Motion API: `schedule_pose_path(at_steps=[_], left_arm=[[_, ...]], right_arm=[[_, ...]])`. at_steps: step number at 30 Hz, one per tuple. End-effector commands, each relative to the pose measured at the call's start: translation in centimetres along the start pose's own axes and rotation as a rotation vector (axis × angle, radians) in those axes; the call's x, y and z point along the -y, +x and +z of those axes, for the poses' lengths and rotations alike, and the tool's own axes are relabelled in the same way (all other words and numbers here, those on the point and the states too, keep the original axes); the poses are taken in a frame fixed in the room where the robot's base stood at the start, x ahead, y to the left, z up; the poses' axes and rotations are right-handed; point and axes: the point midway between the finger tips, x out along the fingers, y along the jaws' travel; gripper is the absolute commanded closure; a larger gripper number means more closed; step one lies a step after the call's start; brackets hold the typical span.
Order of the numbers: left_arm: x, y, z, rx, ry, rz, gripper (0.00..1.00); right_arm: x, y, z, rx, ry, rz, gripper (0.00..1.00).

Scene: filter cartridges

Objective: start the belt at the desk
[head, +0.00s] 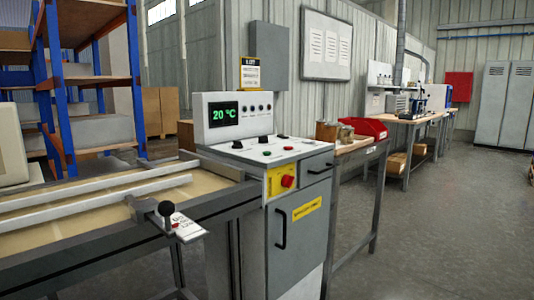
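The control desk (262,148) stands in the middle of the head view, grey and white, with a green "20 °C" display (223,112). Its sloped top carries black knobs, a green button (266,153) and a red button (283,137). A red mushroom button (287,181) on a yellow plate sits on its front. The tan belt (75,222) runs in from the left between pale rails and ends beside the desk. A black-knobbed lever (166,208) stands at the belt's near edge with a white tag (188,227). Neither gripper shows.
A side table (357,151) right of the desk holds a red bin (364,127) and small jars. Blue-post shelving (136,80) stands behind the belt. A workbench (407,123) is farther back. The grey floor (430,230) at the right is clear.

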Motion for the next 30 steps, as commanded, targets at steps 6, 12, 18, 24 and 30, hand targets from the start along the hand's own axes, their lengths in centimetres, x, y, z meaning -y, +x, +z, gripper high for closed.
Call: schedule_pose_path(at_steps=[6, 12, 18, 24, 30], left_arm=[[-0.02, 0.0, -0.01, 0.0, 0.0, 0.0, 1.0], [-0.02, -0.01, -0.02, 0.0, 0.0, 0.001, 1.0], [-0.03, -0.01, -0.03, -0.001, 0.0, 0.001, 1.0], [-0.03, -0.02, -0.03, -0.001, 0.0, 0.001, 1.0], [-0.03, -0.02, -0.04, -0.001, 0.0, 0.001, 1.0]], right_arm=[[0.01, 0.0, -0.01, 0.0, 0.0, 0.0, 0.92], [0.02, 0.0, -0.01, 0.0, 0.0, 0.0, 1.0], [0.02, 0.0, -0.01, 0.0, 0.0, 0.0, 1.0], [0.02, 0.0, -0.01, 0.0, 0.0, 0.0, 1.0], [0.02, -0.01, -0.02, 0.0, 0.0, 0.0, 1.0]])
